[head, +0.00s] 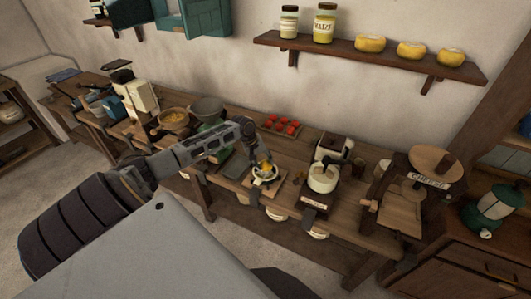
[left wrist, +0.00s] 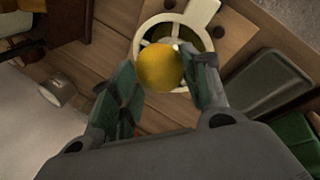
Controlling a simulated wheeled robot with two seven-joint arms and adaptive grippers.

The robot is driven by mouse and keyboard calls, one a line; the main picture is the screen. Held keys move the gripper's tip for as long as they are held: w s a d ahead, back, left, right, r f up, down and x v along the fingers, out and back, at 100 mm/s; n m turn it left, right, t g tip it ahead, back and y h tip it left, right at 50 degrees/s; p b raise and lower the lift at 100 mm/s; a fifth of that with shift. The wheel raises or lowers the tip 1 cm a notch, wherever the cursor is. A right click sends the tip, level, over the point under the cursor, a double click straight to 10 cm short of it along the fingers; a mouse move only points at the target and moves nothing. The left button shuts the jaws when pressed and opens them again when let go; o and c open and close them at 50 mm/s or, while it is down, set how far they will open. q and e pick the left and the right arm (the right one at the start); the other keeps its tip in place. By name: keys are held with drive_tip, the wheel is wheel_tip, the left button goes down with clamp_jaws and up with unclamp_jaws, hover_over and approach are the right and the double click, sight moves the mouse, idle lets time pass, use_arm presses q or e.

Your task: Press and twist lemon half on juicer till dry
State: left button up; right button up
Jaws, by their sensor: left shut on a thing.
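The yellow lemon half (left wrist: 160,67) is between the fingers of my left gripper (left wrist: 165,76), which is shut on it. In the head view the lemon half (head: 264,167) shows as a small yellow spot under my left gripper (head: 260,161). The white juicer (head: 265,180) is right beneath it. In the left wrist view the juicer's round rim (left wrist: 146,32) and tab handle show behind the lemon half, which covers part of the bowl. Whether the lemon touches the juicer's cone is hidden. My right gripper is not in view.
The juicer stands on a wooden board (head: 271,190) near the bench's front edge. A dark tray (left wrist: 265,83) lies beside it. A white-bowled appliance (head: 322,178) stands to the right, and a tray of red fruit (head: 282,126) is behind. Bowls stand to the left.

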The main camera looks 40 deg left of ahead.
use_arm(q)
drive_tip(key=shift+w+a+n+y, duration=0.1)
drive_tip(key=shift+a+n+y, duration=0.2)
drive_tip(key=shift+n, duration=0.7)
drive_tip(key=shift+a+n+y, duration=0.1)
drive_tip(key=shift+n+y, duration=0.3)
drive_tip(key=shift+n, duration=0.6)
